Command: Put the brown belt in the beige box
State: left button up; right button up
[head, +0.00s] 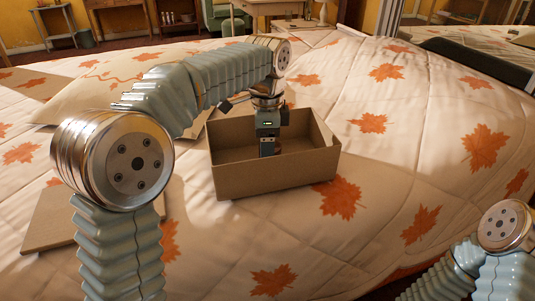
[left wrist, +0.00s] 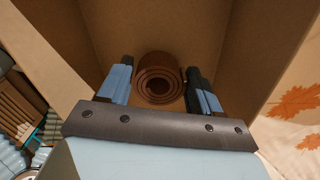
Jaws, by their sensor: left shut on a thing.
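The open beige box (head: 280,180) stands on the quilted bed near the middle of the head view. My left gripper (head: 268,153) points down inside it, its fingertips partly hidden behind the front wall. In the left wrist view, the brown belt (left wrist: 158,65) is rolled into a coil and sits between the two fingers of my left gripper (left wrist: 160,78), which is shut on it. The box walls (left wrist: 225,40) surround it. Whether the coil touches the box floor is hard to tell. The belt is hidden in the head view. My right gripper is out of view.
A flat cardboard piece (head: 50,225) lies at the left, partly behind my left arm. A dark-edged panel (head: 480,65) stands at the upper right.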

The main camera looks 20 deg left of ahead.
pick_arm(q)
jog(key=shift+d+f, duration=0.1)
jog(key=shift+f, duration=0.8)
jog(key=shift+f, duration=0.15)
jog(key=o, duration=1.1)
notch_tip(320, 180, up, 12)
jog(key=p, duration=0.3)
